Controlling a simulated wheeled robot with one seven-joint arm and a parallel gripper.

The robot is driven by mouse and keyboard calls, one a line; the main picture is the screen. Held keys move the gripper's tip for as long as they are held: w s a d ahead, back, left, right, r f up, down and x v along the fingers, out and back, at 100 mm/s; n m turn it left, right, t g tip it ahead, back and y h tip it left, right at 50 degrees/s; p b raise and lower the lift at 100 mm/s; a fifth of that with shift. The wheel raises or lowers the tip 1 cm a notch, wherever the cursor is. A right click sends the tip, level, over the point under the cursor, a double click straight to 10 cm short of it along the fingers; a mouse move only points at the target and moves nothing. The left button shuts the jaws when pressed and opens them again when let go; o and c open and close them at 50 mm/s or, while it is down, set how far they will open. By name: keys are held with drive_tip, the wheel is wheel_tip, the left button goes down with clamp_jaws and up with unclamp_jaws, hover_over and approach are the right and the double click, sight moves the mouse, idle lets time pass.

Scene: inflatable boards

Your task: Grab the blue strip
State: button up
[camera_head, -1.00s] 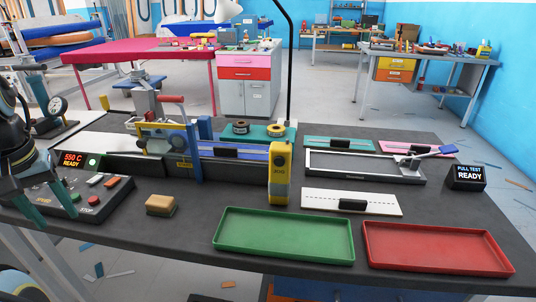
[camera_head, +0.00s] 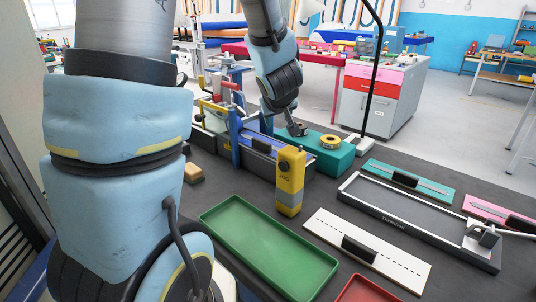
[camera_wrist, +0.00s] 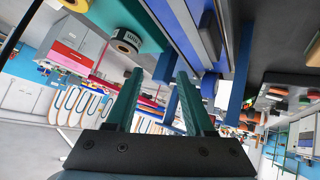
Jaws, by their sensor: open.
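The blue strip (camera_head: 278,153) lies along the long machine beside the teal block, with a black grip block (camera_head: 262,146) on it. In the wrist view the blue strip (camera_wrist: 178,28) runs along the top, with the black block at its right. My gripper (camera_head: 298,130) is above the teal block, close to the far side of the strip. Its two teal fingers (camera_wrist: 158,75) are apart with nothing held between them. In the head view the fingertips are small and hard to make out.
The teal block (camera_head: 345,155) carries tape rolls, one yellow (camera_head: 331,142). A yellow device (camera_head: 290,180) stands in front of the strip. A blue upright frame (camera_head: 235,140) stands at its left. A green tray (camera_head: 270,250) and a white board (camera_head: 370,250) lie nearer.

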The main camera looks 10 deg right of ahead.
sight(264, 141)
drive_tip(key=d+n+y, duration=0.1)
drive_tip(key=d+n+t+y+b, duration=0.1)
drive_tip(key=d+y, duration=0.1)
drive_tip(key=shift+w+f+n+t, duration=0.2)
drive_tip(key=shift+f+n+t, duration=0.1)
drive_tip(key=shift+n+t, duration=0.1)
drive_tip(key=s+n+y, duration=0.1)
drive_tip(key=s+y, duration=0.1)
drive_tip(key=s+f+n+g+y+b, duration=0.1)
drive_tip(key=s+y, duration=0.1)
drive_tip(key=s, duration=0.1)
drive_tip(key=s+n+y+b, duration=0.1)
drive_tip(key=s+y, duration=0.1)
drive_tip(key=s, duration=0.1)
drive_tip(key=shift+s+a+f+g+y, duration=0.15)
drive_tip(key=shift+s+f+g+y, duration=0.1)
drive_tip(key=shift+g+y, duration=0.15)
drive_tip(key=shift+a, duration=0.2)
drive_tip(key=x, duration=0.4)
drive_tip(key=shift+w+a+f, duration=0.15)
drive_tip(key=shift+w+a, duration=0.05)
drive_tip(key=shift+a, duration=0.05)
drive_tip(key=shift+p+x, duration=0.45)
drive_tip(key=shift+x, duration=2.3)
drive_tip(key=shift+w, duration=0.15)
clamp_jaws()
